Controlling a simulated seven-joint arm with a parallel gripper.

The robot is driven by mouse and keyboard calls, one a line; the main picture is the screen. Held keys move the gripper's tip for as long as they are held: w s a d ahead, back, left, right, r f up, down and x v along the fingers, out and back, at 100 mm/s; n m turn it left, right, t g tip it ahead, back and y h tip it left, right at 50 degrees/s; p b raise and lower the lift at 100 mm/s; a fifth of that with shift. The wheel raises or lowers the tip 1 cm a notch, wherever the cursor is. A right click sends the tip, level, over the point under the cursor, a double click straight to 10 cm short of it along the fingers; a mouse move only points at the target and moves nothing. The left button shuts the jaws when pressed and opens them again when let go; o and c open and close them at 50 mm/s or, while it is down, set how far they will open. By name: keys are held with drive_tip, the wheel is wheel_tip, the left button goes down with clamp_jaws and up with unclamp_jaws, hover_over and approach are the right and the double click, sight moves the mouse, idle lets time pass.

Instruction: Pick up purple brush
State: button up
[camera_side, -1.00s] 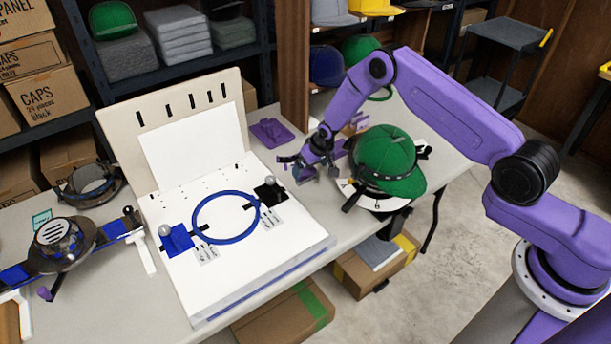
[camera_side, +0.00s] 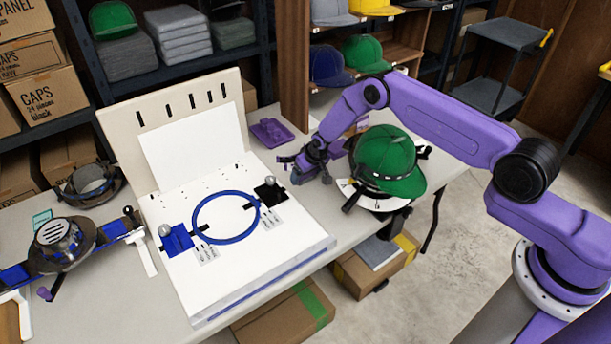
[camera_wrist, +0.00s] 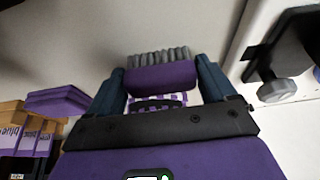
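The purple brush (camera_wrist: 163,79) lies across the gap between my two fingers in the wrist view, with its grey bristles (camera_wrist: 160,57) on the far side. My gripper (camera_wrist: 160,82) has one finger at each end of the brush, and both fingers look close against it. Whether they press on it cannot be told. In the side view my gripper (camera_side: 305,177) is low at the table top, between the white board and the green cap. The brush is mostly hidden by the gripper there.
The white board (camera_side: 230,275) with a blue hoop (camera_side: 195,225) stands just left of my gripper; its knob (camera_wrist: 275,91) is close on the right in the wrist view. A green cap (camera_side: 385,155) on a stand is close right. A purple tray (camera_side: 271,132) lies behind.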

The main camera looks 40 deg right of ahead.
wheel_tip(320, 180, up, 10)
idle(0.8)
drive_tip(key=shift+o, duration=0.5)
drive_tip(key=shift+r, duration=0.1)
